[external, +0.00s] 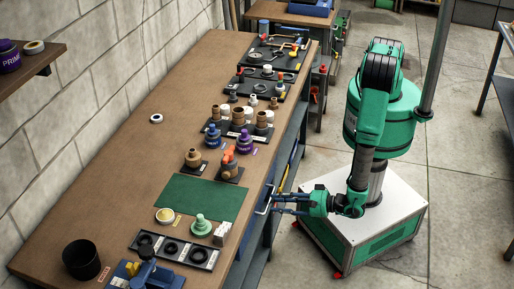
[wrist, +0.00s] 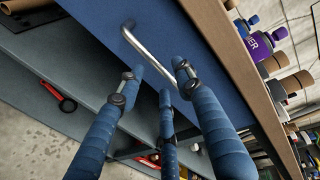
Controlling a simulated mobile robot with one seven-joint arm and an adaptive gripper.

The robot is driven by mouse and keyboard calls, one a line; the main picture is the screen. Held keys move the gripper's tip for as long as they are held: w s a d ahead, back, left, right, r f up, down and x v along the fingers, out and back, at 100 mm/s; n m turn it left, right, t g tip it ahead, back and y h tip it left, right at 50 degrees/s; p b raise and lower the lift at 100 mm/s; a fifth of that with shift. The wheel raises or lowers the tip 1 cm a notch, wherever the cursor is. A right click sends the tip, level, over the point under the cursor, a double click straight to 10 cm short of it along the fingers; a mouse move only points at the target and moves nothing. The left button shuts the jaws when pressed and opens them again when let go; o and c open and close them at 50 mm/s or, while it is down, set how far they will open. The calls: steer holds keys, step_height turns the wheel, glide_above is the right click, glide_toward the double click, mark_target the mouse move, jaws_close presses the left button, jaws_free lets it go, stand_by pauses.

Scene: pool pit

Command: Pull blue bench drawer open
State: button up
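The blue bench drawer (wrist: 200,30) fills the upper middle of the wrist view, under the brown bench top. Its silver bar handle (wrist: 150,52) stands out from the blue front; in the external view the handle (external: 263,200) is at the bench's right edge. My three-fingered gripper (wrist: 157,76) has its blue fingers spread around the near end of the handle, which runs between the fingertips. The fingers are apart, and I see no clear grip on the bar. In the external view my gripper (external: 273,203) reaches the handle from the right. The drawer looks flush with the bench.
The workbench top (external: 130,205) holds fittings, a green mat (external: 202,198), bottles and a black cup (external: 81,259). Below the drawer is a grey shelf with a red-handled tool (wrist: 67,104). Open concrete floor (external: 315,165) lies right of the bench.

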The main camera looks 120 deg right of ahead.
steer(key=shift+x, duration=0.85)
steer(key=shift+c, duration=0.3)
jaws_close()
